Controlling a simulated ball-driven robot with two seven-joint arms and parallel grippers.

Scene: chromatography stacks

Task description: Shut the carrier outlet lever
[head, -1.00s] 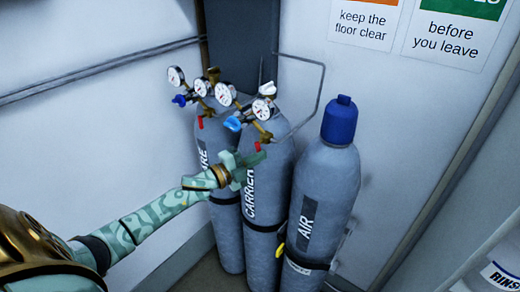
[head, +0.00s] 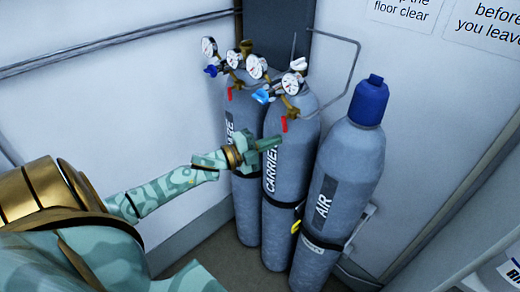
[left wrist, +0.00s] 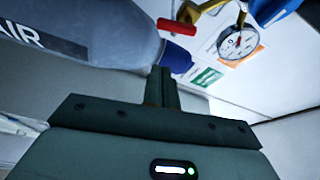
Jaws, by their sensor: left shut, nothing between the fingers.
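The grey carrier cylinder (head: 283,215) stands in the middle of a row of three. Its red outlet lever (head: 284,125) hangs roughly upright below the regulator's round gauge (head: 292,82). In the left wrist view the red lever (left wrist: 177,26) is in full sight beyond my fingertips, with the gauge (left wrist: 238,42) to its right. My left gripper (head: 270,143) is shut and empty, in front of the carrier cylinder and just below the lever. In the left wrist view a gap shows between its fingers (left wrist: 161,80) and the lever. My right gripper is out of view.
The spare cylinder (head: 246,205), with its own gauges and red lever (head: 229,94), stands left of the carrier. The air cylinder (head: 340,190), with a blue cap (head: 370,102), stands right. A bent grey pipe (head: 357,75) runs behind.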

